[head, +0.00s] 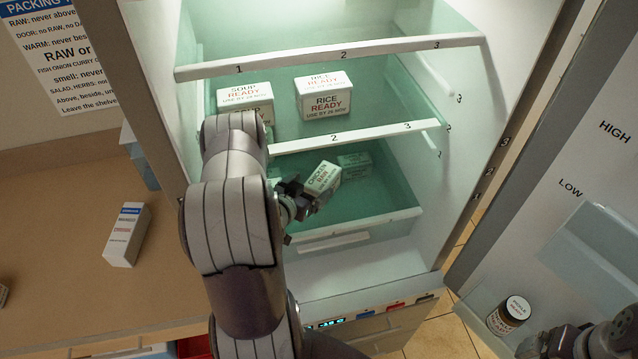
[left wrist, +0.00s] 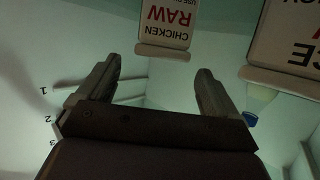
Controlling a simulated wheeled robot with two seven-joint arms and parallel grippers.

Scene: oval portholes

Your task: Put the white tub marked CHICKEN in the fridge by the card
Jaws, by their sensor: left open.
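The white tub marked CHICKEN (head: 323,178) is inside the fridge at its lower level (head: 372,200), just beyond my left gripper (head: 300,193). In the left wrist view the tub (left wrist: 166,22) shows upside down with CHICKEN and RAW on its face. It lies past my left fingertips (left wrist: 155,75), which are spread with nothing between them; it looks apart from them. Whether the tub rests on the surface is hard to tell. The packing card (head: 58,50) hangs on the wall at the upper left, partly cut off. My right gripper (head: 555,345) is at the lower right edge, its fingers unclear.
Another dim tub (head: 355,160) sits behind the chicken. The open door holds a jar (head: 508,315).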

